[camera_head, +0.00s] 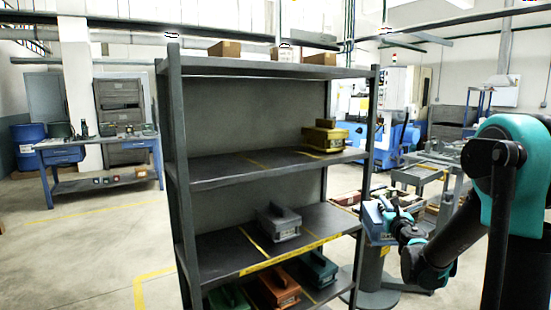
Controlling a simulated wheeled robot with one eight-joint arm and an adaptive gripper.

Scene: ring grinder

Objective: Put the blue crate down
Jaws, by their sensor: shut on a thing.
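The blue crate (374,222) is at the right of the picture, just beside the right front post of the grey shelf rack (178,150). My gripper (386,207) is shut on the blue crate. My arm reaches to it from the right edge. The fingertips are small here, and their exact grip is hard to see. I cannot tell whether the crate touches anything below it.
A grey crate (279,224) sits on the middle shelf and a yellow one (325,138) on the shelf above. Orange (279,288), teal (318,268) and green crates stand low down. The middle shelf has bare room left of the grey crate. A blue workbench (98,143) stands behind left.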

